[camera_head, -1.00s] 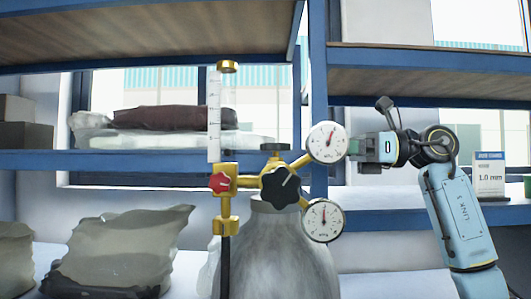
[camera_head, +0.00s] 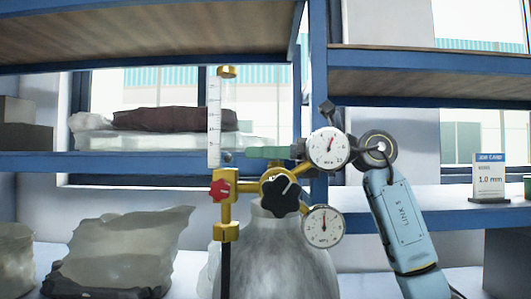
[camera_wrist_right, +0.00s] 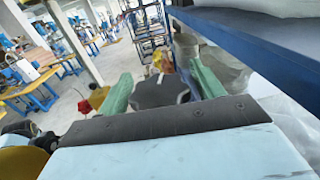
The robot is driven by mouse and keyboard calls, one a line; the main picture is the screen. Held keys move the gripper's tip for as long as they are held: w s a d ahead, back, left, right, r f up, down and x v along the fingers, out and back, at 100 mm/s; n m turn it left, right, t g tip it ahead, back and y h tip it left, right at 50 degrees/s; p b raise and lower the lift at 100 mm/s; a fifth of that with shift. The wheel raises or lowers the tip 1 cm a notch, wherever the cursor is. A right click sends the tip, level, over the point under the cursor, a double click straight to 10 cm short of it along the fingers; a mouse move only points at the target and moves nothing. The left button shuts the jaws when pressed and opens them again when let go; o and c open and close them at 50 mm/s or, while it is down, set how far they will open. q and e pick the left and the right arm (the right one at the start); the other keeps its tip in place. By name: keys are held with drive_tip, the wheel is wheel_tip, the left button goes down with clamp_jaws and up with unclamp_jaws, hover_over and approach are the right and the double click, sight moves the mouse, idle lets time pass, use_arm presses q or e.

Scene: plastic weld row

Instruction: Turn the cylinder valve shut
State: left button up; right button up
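The grey gas cylinder (camera_head: 272,245) stands upright with brass valve fittings on top. A black star-shaped knob (camera_head: 280,194) faces me on the brass body. My right gripper (camera_head: 262,153) reaches in from the right behind the upper gauge. Its green fingers lie level with the valve top, above the star knob, and hide the small dark cap there. In the right wrist view the fingers stand apart, with a dark knob (camera_wrist_right: 160,92) between them; I cannot tell whether they touch it. My left gripper is not in view.
The upper gauge (camera_head: 329,148) and lower gauge (camera_head: 323,226) sit close to my right arm. A red knob (camera_head: 219,189) and a clear flow tube (camera_head: 214,125) stand on the left. Blue shelves (camera_head: 120,161) run behind. Wrapped bundles lie at lower left.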

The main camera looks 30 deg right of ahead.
drive_tip(key=c, duration=0.8)
drive_tip(key=shift+w+d+m+t+h, duration=0.15)
drive_tip(key=shift+m+t+h, duration=1)
drive_tip(key=shift+h, duration=0.1)
drive_tip(key=shift+w+d+m+t+h, duration=0.1)
drive_tip(key=shift+m+t+h, duration=0.95)
drive_tip(key=shift+t+h, duration=0.15)
drive_tip(key=o, duration=1)
wheel_tip(320, 180, up, 10)
drive_tip(key=shift+r+p, duration=0.1)
drive_tip(key=shift+p, duration=1.15)
